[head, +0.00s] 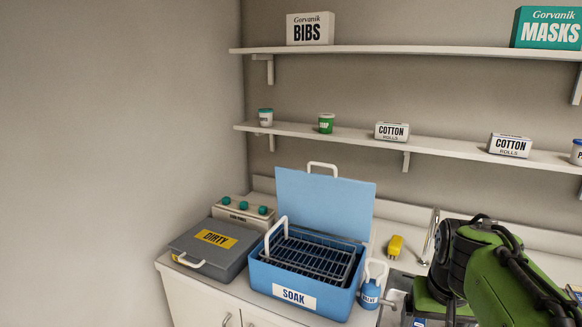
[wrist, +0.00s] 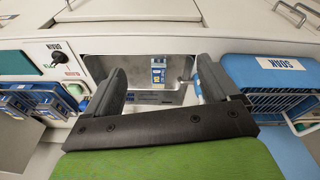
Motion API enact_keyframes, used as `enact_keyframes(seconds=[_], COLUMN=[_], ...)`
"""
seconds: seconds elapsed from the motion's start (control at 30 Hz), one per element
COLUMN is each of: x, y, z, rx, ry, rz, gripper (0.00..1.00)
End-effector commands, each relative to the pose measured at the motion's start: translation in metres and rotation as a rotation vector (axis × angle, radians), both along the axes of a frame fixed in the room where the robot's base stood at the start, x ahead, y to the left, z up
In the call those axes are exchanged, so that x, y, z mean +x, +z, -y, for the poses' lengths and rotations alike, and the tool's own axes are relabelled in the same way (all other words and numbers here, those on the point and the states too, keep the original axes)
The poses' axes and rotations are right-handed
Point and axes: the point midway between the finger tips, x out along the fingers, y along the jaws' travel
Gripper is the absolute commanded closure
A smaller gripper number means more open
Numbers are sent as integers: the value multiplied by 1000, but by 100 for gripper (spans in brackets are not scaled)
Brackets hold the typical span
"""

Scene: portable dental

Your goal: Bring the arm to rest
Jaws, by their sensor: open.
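My arm, green and black, reaches in from the lower right of the head view. My gripper (wrist: 158,92) shows in the wrist view with its two dark fingers spread apart and nothing between them. It points at the metal sink (wrist: 138,68), in which a small blue and white packet or bottle (wrist: 158,70) shows beyond the fingertips. In the head view the fingers are hidden behind or below my arm.
A blue SOAK box (head: 300,295) with its lid up holds a wire rack (head: 310,255). Left of it is a grey DIRTY box (head: 200,255), shut. A blue bottle (head: 371,293) and a yellow item (head: 395,245) stand right of it. Shelves (head: 350,137) hang above.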

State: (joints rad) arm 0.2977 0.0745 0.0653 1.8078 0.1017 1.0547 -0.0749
Motion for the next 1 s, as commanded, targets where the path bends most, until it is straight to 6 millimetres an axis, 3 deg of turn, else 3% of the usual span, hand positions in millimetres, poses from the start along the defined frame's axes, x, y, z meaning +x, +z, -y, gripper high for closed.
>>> enact_keyframes(seconds=[0.03, 0.17, 0.3, 0.4, 0.53, 1.0], x=[-19, -80, -142, -168, -179, -179], y=[19, 46, 48, 41, 35, 34], z=[-16, -56, -85, -95, -100, -99], rx=[-10, -24, -14, -1, 5, 5], ry=[32, 119, 205, 244, 262, 261], rz=[33, 131, 230, 274, 293, 292], gripper=[12, 12, 12, 12, 12, 12])
